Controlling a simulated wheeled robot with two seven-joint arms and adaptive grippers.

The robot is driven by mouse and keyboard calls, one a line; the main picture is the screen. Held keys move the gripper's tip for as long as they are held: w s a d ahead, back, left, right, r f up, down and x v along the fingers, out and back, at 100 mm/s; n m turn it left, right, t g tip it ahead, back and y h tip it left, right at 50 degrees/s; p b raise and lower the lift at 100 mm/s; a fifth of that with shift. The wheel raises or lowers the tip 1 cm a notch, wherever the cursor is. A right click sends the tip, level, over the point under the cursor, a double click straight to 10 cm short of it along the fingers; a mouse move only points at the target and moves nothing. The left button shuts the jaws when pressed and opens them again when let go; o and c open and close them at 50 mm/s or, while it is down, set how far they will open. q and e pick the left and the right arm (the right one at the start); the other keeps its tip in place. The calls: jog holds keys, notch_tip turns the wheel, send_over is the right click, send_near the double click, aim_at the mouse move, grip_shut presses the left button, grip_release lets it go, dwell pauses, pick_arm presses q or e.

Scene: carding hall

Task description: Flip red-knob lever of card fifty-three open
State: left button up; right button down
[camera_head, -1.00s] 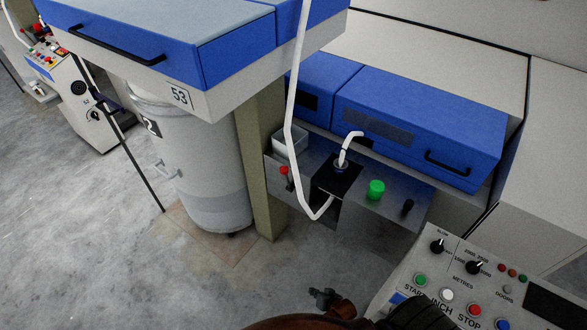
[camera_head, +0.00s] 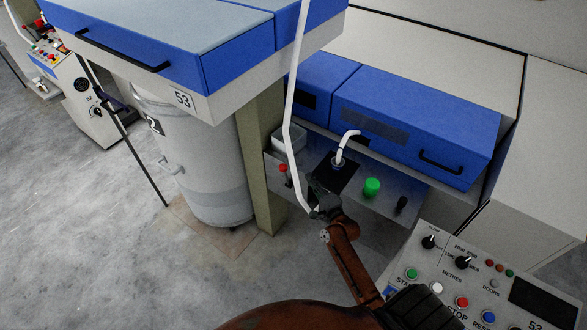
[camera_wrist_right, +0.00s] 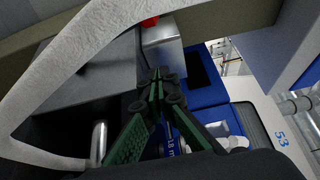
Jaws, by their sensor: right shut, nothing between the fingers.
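The red-knob lever (camera_head: 283,171) stands upright on the left end of the grey metal panel (camera_head: 385,205) under the blue covers of card 53. Its red knob (camera_wrist_right: 150,20) shows at the top of the right wrist view, partly cut by the white hose. My right gripper (camera_head: 318,208) is at the front edge of this panel, to the right of and below the lever, apart from it. In the wrist view its green-padded fingers (camera_wrist_right: 157,82) meet at the tips, shut and empty. My left gripper is not in view.
A white hose (camera_head: 290,100) hangs in front of the panel close to the lever and my right gripper. A green knob (camera_head: 372,187) and a black knob (camera_head: 402,204) are on the right of the panel. A control box (camera_head: 455,285) stands at lower right.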

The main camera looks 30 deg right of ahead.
aim_at(299, 169)
jog(key=w, duration=0.9)
jog(key=shift+w+d, duration=0.15)
jog(key=shift+d, duration=0.25)
jog(key=a, duration=0.2)
jog(key=shift+a, duration=0.35)
jog(key=shift+a+p, duration=0.3)
jog(key=shift+a, duration=0.25)
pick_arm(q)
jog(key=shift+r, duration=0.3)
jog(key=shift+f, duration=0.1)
pick_arm(e)
jog(key=shift+s+a+f, duration=0.1)
jog(key=shift+s, duration=0.1)
pick_arm(q)
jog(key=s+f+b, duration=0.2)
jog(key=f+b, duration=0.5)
jog(key=b, duration=0.1)
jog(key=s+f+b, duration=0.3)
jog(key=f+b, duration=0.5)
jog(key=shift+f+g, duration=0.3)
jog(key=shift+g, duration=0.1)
pick_arm(e)
jog(key=s+a+f+n+t+y, duration=0.4)
jog(key=a+f+n, duration=0.5)
jog(key=a+n, duration=0.3)
jog(key=shift+s+f+n+t+y, duration=0.4)
jog(key=shift+s+n+y, duration=0.1)
jog(key=shift+n, duration=0.9)
